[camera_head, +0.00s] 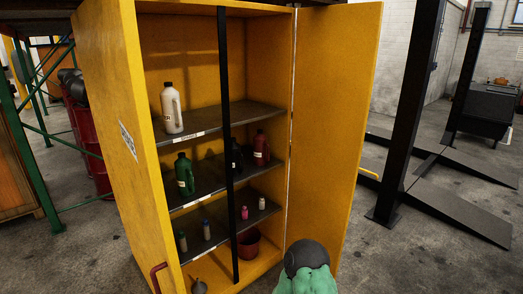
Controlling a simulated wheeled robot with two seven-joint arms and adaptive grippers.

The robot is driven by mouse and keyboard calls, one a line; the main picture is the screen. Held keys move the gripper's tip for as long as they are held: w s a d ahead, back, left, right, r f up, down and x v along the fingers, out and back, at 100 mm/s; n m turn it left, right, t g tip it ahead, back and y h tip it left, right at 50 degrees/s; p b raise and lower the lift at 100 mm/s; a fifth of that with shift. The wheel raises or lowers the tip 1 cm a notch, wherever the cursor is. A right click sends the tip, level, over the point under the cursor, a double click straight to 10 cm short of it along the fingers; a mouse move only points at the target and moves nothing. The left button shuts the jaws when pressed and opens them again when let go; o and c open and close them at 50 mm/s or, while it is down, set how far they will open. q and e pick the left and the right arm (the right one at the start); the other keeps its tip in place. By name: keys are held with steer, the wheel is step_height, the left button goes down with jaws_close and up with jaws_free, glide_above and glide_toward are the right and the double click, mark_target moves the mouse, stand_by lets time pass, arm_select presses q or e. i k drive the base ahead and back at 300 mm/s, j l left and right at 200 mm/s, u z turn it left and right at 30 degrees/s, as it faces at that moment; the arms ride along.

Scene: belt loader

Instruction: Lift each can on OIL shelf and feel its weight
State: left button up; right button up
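An open yellow cabinet (108,100) holds dark shelves. A white can (172,108) stands upright on the upper shelf (225,121), whose front label seems to read SPARE. On the middle shelf (207,180) stand a green can (184,175) at the left, a dark can (238,160) partly behind the black upright, and a red can (261,148) at the right. That shelf's front label (188,205) is too small to read, so I cannot tell which shelf is OIL. Neither gripper is in view.
Small bottles (206,230) stand on the lower shelf. A red bucket (248,243) is on the cabinet floor. A black upright (224,75) crosses the opening. The yellow door (335,110) stands open at the right. A green object with a dark round top (306,260) is at the bottom edge.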

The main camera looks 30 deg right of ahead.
mark_target(260, 144)
steer(key=i+l, duration=0.1)
steer(key=l, duration=0.4)
steer(key=i+l, duration=0.15)
steer(key=l, duration=0.4)
steer(key=i+l+u, duration=0.1)
steer(key=l, duration=0.4)
steer(key=i+l, duration=0.15)
steer(key=l, duration=0.4)
steer(key=i+l+u, duration=0.1)
steer(key=i+l, duration=0.2)
steer(key=l, duration=0.15)
steer(key=i+l, duration=0.3)
steer(key=l, duration=0.15)
steer(key=u, duration=0.05)
